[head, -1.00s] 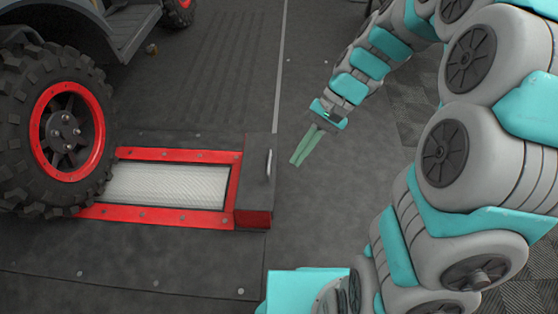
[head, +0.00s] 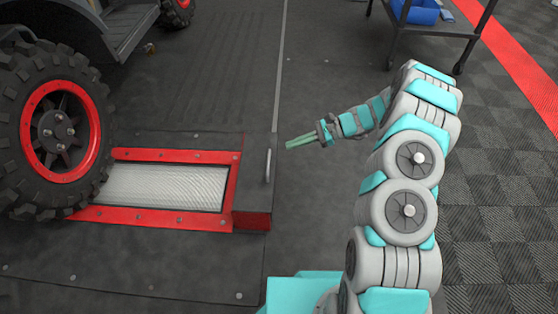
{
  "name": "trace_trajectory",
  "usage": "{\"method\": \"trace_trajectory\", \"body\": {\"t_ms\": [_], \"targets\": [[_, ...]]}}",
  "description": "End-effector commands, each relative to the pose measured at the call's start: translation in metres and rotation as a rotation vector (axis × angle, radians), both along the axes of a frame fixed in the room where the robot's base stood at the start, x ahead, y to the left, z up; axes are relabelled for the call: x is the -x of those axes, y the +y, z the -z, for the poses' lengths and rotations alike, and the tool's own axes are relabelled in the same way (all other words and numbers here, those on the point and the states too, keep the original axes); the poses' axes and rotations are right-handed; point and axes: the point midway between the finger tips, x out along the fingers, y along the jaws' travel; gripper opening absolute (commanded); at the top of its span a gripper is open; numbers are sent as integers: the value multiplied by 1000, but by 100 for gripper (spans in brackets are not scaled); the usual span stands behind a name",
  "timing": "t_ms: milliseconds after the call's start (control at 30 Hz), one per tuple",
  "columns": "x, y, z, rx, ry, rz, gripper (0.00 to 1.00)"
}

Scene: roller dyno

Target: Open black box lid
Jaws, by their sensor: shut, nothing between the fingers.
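The black box (head: 254,185) sits at the right end of the red-framed roller bed, with a dark top and a red lower front. A pale upright handle (head: 268,165) stands along the right edge of its top. My gripper (head: 288,146) has green fingers that lie together, shut and empty. It points left, just to the right of and a little beyond the handle in the picture. The fingertips look close to the handle, but I cannot tell the exact gap or height. The lid's seam is not clear.
The roller (head: 165,187) lies left of the box inside a red frame. A large tyre (head: 50,130) with a red rim stands over its left end. A cart with a blue bin (head: 414,12) stands at the back right. The dark floor right of the box is open.

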Motion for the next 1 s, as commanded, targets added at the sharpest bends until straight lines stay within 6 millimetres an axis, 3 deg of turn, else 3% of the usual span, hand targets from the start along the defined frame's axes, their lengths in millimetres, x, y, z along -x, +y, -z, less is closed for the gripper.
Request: {"method": "trace_trajectory", "body": {"t_ms": [33, 200, 333, 467, 667, 1000], "targets": [[-5, -6, 23, -8, 33, 39, 0], [-22, -25, 73, -27, 107, 152, 0], [-26, -34, 98, -35, 145, 205, 0], [-29, -37, 107, -37, 159, 227, 0], [-30, -20, 114, -36, 160, 227, 0], [-30, 35, 133, -37, 160, 224, 0]]}}
